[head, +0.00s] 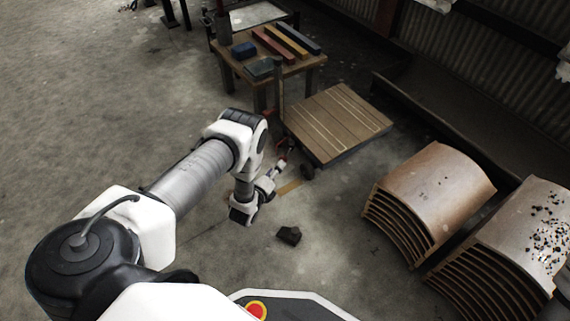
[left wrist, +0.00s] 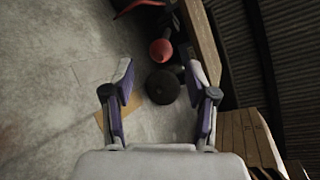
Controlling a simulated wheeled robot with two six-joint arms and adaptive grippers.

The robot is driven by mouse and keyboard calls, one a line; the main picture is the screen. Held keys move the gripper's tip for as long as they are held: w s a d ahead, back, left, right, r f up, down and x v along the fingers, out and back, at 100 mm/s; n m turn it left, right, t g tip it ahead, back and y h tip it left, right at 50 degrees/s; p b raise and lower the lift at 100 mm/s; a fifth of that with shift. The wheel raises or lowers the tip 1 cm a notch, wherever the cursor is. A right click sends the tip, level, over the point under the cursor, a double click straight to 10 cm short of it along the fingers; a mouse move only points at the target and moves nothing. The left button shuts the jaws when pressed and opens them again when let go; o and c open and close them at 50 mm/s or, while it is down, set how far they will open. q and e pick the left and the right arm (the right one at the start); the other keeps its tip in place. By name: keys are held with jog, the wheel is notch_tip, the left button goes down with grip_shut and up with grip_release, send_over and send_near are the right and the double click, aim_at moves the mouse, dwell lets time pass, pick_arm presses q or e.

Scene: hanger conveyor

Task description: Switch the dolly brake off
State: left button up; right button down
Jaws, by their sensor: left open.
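The dolly (head: 338,122) is a low wooden deck on the floor; part of its edge also shows in the left wrist view (left wrist: 203,38). A black round wheel (left wrist: 162,87) sits at its near corner and shows in the head view too (head: 307,171). A red-orange rounded knob (left wrist: 161,50), seemingly the brake pedal, stands just beyond the wheel. My left gripper (head: 279,166) is low beside this corner. In the left wrist view, its fingers (left wrist: 158,74) are apart, with the wheel and knob seen between them and nothing held. I cannot tell the brake's position. My right gripper is out of view.
A wooden table (head: 267,70) with coloured bars stands behind the dolly. Two curved slatted stacks (head: 432,190) lie to the right. A dark block (head: 289,235) and a yellow floor strip (head: 290,187) lie near my gripper.

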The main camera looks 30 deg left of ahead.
aim_at(283, 159)
pick_arm(q)
jog(key=b+x, duration=0.3)
jog(key=x, duration=0.3)
jog(key=shift+f+b, duration=0.1)
jog(key=shift+b, duration=0.25)
jog(key=shift+w, duration=0.3)
jog(key=shift+a, duration=0.1)
grip_shut()
jog(key=shift+r, duration=0.25)
